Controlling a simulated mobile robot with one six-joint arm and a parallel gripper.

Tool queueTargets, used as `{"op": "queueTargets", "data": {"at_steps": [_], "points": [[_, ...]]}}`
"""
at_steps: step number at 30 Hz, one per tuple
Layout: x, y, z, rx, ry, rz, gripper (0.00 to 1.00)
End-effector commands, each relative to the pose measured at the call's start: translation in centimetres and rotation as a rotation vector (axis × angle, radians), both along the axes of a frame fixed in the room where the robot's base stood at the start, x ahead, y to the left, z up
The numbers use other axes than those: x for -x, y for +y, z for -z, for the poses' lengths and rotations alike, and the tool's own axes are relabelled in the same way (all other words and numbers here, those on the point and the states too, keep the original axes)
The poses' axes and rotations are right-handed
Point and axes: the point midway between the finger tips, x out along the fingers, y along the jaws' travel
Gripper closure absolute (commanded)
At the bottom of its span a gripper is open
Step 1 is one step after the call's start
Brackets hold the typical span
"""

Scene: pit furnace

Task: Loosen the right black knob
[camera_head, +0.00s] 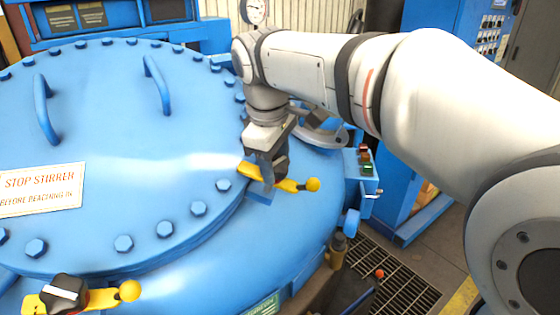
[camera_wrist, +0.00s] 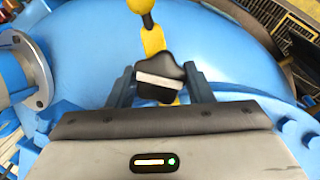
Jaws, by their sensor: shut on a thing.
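The right black knob (camera_wrist: 158,82) has a white bar on its face and sits on a yellow clamp arm (camera_wrist: 154,38) with a ball end. In the wrist view my gripper (camera_wrist: 160,88) has its two fingers on either side of the knob, shut on it. In the head view my gripper (camera_head: 266,178) points down over the yellow clamp arm (camera_head: 288,185) at the right edge of the blue lid, and mostly hides the knob. Another black knob (camera_head: 64,291) sits on a yellow clamp arm at the lower left, apart from my gripper.
The blue lid (camera_head: 110,130) has two upright handles, a ring of bolts and a warning sign (camera_head: 42,190). A flanged pipe port (camera_head: 320,132) stands close behind my gripper. A control box (camera_head: 366,170) with red and green buttons is to the right, above a floor grate (camera_head: 395,285).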

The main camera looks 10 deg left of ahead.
Motion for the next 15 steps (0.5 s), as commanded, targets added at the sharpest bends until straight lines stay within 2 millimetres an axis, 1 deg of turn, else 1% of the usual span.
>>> {"op": "queueTargets", "data": {"at_steps": [6, 15], "points": [[0.09, 0.13, -0.1, 0.026, -0.035, -0.108, 0.76], [0.12, 0.16, -0.11, 0.043, -0.056, -0.17, 0.76]]}}
